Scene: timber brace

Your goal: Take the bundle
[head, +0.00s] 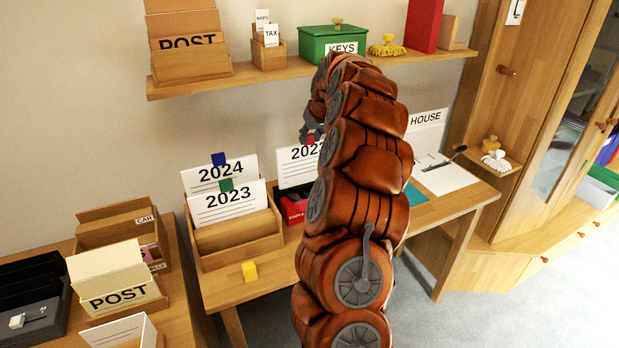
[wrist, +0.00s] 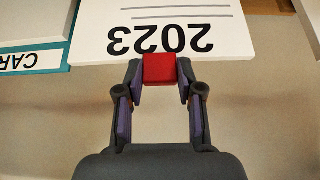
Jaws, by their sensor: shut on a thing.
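My gripper (wrist: 160,75) is shut on a red tab (wrist: 160,69) at the edge of a white card bundle (wrist: 225,40) marked 2023, upside down in the wrist view. In the head view my gripper (head: 311,128) is partly hidden behind my arm, above a white card (head: 292,166) whose number is partly covered. To its left stand a card marked 2024 (head: 205,177) with a blue tab and a card marked 2023 (head: 222,207) with a green tab, in a wooden box (head: 238,243). I cannot tell whether the held bundle touches anything beneath.
A red staples box (head: 293,210) is close below the held card. The shelf (head: 280,75) above holds a green KEYS box (head: 328,41). A HOUSE card (head: 426,119) and white sheet (head: 446,178) are at right.

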